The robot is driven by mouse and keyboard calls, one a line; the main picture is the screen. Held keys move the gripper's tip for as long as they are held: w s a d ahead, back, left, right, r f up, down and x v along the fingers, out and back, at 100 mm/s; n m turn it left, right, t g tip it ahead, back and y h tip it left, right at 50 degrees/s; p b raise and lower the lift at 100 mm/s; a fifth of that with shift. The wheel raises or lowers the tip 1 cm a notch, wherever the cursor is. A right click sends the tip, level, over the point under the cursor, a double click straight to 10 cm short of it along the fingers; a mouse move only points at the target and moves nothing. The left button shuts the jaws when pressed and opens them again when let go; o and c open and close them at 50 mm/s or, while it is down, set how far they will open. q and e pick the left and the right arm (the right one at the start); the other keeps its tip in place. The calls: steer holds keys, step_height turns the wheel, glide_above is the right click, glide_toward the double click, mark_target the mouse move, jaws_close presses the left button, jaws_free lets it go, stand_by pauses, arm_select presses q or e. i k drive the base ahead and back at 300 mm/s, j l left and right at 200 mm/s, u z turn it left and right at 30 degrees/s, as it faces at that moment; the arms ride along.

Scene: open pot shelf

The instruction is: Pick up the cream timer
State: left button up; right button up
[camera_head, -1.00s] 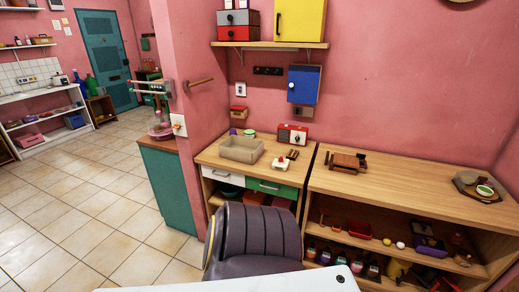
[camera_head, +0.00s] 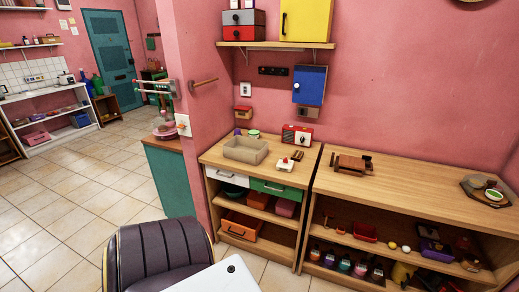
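A small cream block with a red part on top (camera_head: 285,163) lies on the left wooden counter, near its front edge; it may be the cream timer, but it is too small to be sure. A red and white box with a dial (camera_head: 297,134) stands behind it against the wall. Neither of my grippers is in view.
A beige tray (camera_head: 246,150) and a small dark brown item (camera_head: 297,156) share the left counter (camera_head: 222,165). A dark padded chair (camera_head: 160,257) stands in front of it. Tiled floor is open at left.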

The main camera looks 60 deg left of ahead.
mark_target(281, 167)
steer(key=u, duration=1.25)
